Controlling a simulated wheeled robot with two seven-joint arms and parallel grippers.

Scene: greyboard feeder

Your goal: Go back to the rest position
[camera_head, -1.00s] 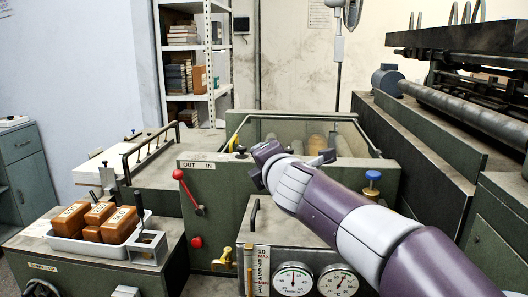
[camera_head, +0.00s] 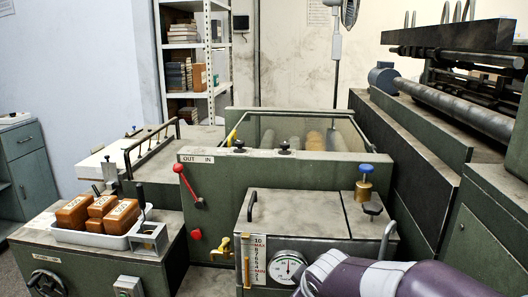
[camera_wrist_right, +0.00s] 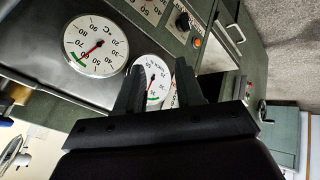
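My right gripper (camera_wrist_right: 159,66) shows in the right wrist view with its two dark fingers apart and nothing between them. It faces the front panel of the machine, where a large round gauge (camera_wrist_right: 96,46) and a smaller-looking gauge (camera_wrist_right: 152,80) lie beyond the fingers. In the head view my right forearm (camera_head: 375,279) comes in low at the bottom right, in front of the panel, and its gripper cannot be made out there. It partly covers the gauge panel. My left arm and gripper are not in view.
The green feeder box (camera_head: 300,170) fills the middle, with a red lever (camera_head: 187,184) and a brass valve with a blue knob (camera_head: 365,183) on the right. A white tray (camera_head: 100,238) with orange-brown blocks stands at the left. A large roller machine (camera_head: 455,110) borders the right.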

